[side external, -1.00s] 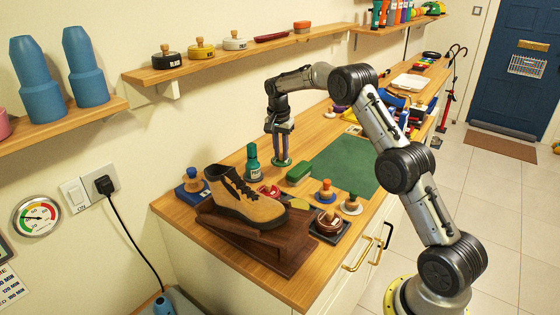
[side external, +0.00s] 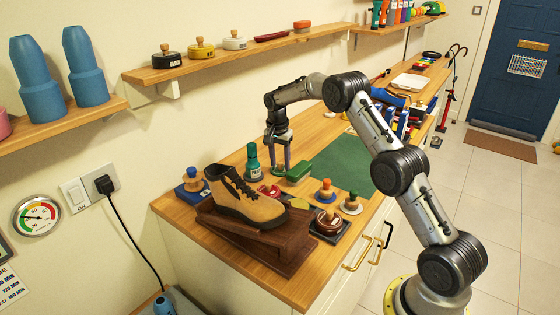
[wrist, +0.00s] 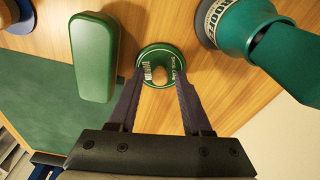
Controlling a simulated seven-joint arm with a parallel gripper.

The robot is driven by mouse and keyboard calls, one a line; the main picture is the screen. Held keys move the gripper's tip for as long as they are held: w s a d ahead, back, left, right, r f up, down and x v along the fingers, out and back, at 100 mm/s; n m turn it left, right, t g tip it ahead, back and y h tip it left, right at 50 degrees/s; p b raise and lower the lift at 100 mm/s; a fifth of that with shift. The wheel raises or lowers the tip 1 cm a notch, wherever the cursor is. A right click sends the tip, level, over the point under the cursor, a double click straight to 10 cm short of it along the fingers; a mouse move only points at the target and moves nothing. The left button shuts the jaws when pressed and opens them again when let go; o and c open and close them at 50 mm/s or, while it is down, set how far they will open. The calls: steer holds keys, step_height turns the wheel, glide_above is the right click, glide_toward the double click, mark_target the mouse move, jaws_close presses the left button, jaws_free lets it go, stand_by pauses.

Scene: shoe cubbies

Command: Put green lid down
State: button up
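The green lid (wrist: 174,54) is a round disc with a knob (wrist: 159,76) on top. In the wrist view it lies flat on the wooden counter between my fingertips. My gripper (wrist: 158,78) is open, pointing down, its fingers on either side of the knob with a gap at each side. In the side external view my gripper (side external: 278,167) is low over the counter, and the lid (side external: 279,173) is mostly hidden by the fingers.
A green oblong block (wrist: 94,55) lies close to the left in the wrist view. A green bottle (wrist: 236,22) stands close to the right. The shoe (side external: 245,195) on its wooden stand is in front. The green mat (side external: 340,165) has free room.

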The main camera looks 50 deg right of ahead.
mark_target(278, 172)
step_height(278, 172, up, 12)
steer(key=a, duration=0.1)
steer(key=s+a+r+n+t, duration=0.2)
steer(key=s+a+r+n, duration=0.2)
steer(key=s+a+r, duration=0.4)
steer(key=s+a+r+n+t, duration=0.1)
steer(key=s+a+r+n, duration=0.2)
steer(key=s, duration=0.4)
steer(key=s+a+n+t, duration=0.1)
steer(key=s+a+n, duration=0.1)
steer(key=s+a, duration=0.4)
steer(key=s+a+r+n, duration=0.2)
steer(key=s+a+n, duration=0.1)
steer(key=s, duration=0.5)
steer(key=s+a+f+n+t+y, duration=0.1)
steer(key=s+a+f+n, duration=0.1)
steer(key=s+f, duration=0.4)
steer(key=s+n, duration=0.1)
steer(key=s, duration=0.2)
steer(key=shift+a+n, duration=0.4)
